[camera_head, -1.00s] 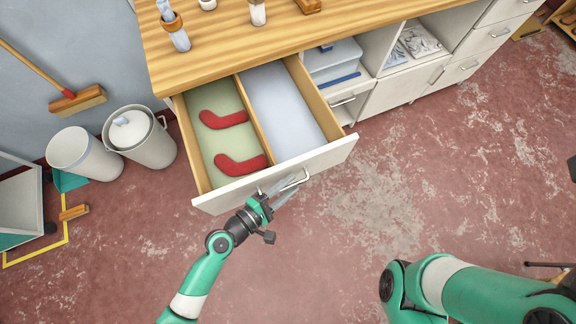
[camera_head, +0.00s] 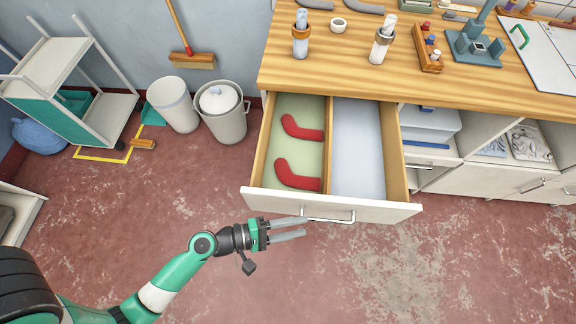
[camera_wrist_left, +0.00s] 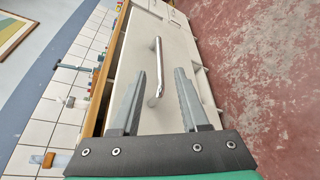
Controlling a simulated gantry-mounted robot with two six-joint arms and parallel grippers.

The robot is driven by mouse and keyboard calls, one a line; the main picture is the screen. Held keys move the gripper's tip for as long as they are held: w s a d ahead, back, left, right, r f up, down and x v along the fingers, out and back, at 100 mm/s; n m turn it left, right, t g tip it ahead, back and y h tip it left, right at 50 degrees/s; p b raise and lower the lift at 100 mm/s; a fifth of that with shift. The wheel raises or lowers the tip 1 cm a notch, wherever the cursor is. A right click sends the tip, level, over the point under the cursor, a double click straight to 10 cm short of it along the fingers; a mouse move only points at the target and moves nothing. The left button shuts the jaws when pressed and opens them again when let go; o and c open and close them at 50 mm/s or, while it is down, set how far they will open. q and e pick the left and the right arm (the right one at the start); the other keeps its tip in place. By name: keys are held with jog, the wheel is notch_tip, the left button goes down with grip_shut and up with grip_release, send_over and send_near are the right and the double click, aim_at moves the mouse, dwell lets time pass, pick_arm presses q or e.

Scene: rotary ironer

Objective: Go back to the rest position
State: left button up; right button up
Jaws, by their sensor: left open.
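My left gripper (camera_head: 304,228) is open and empty in front of the open drawer (camera_head: 262,203), beside the left end of its handle (camera_head: 338,219). In the left wrist view, the two fingers (camera_wrist_left: 160,95) are spread apart, with the handle (camera_wrist_left: 157,70) showing between and beyond them; I cannot tell whether they touch it. The drawer is pulled out, with two red curved pieces (camera_head: 298,175) in its green left compartment and an empty pale right compartment (camera_head: 357,150). My right gripper is not in view.
The wooden worktop (camera_head: 350,75) above the drawer carries bottles, a small rack and a grey-green stand (camera_head: 474,46). Two bins (camera_head: 224,122), a broom (camera_head: 192,60) and a shelf cart (camera_head: 70,75) stand at the left. The red floor in front of the drawer is clear.

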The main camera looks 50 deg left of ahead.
pick_arm(q)
jog(key=shift+v, duration=1.05)
